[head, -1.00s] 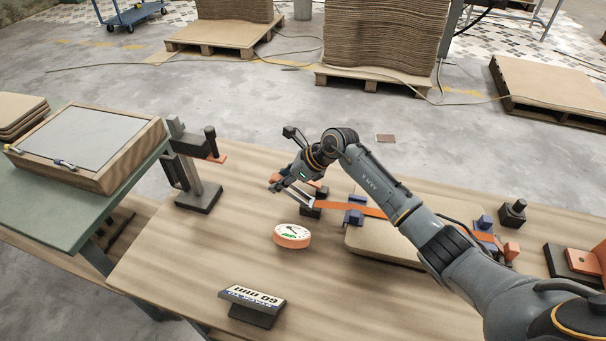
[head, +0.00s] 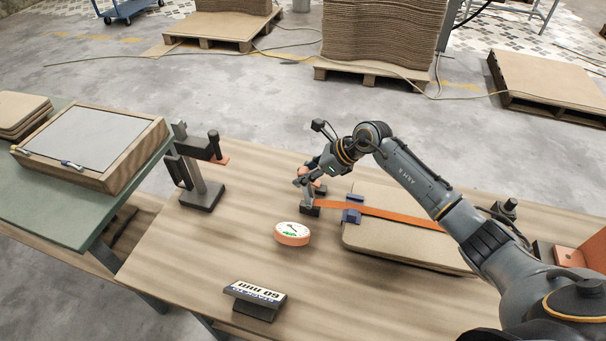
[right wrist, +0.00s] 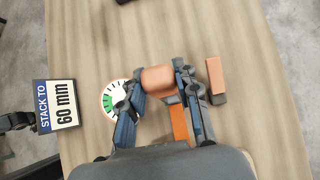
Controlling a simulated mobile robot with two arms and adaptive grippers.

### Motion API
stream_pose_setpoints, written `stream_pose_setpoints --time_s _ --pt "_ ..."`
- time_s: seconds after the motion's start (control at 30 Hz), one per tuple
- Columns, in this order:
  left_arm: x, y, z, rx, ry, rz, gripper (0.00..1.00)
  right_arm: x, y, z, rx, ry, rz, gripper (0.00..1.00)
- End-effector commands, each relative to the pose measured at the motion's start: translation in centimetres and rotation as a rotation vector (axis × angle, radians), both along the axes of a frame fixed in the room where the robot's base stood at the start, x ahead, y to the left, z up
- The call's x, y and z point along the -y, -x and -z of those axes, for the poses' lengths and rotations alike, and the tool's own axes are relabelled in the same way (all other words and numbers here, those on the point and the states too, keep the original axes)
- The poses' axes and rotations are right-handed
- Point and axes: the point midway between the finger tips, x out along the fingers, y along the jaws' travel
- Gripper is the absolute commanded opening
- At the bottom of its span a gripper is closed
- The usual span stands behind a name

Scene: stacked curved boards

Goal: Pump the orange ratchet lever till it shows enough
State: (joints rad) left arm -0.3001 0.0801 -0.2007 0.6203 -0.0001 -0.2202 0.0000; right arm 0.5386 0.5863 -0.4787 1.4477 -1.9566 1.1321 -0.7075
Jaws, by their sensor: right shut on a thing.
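My right gripper (head: 306,186) is above the table beyond the gauge, at the left end of the orange strap. In the right wrist view (right wrist: 160,76) it is shut on the ratchet lever's orange grip (right wrist: 158,80). The fingers and wrist hide much of the ratchet. The strap (head: 405,218) runs over the stacked curved boards (head: 400,246), past a blue edge piece (head: 352,214). The round gauge (head: 292,234) has an orange rim, a white face and a green zone; its needle is too small to read surely. My left gripper is not in view.
A sign (head: 255,296) reading "STACK TO 60 mm" stands at the front. A dark post stand (head: 203,192) is at the left, near a green table (head: 70,225) with a wooden frame. The table between stand and gauge is clear.

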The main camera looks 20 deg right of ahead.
Motion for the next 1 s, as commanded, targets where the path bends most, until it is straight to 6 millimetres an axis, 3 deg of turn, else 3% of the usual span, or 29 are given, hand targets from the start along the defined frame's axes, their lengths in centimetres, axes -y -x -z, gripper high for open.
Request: stream_pose_setpoints --time_s 0.07,0.1,0.2,0.53,1.0 --pt "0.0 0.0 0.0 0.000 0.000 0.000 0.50 0.4 0.4 0.8 -0.018 0.014 0.000 0.04" --pt "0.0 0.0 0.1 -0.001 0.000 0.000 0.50 0.4 0.4 0.8 -0.019 0.014 0.000 0.40" --pt "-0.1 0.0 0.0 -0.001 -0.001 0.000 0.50 0.4 0.4 0.7 -0.017 0.011 0.000 0.55" --pt "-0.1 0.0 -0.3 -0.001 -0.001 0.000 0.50 0.4 0.3 0.0 -0.009 0.007 0.000 0.55" --pt "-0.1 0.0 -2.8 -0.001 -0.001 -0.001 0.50 2.9 2.0 -3.6 -0.007 0.007 0.000 0.55"
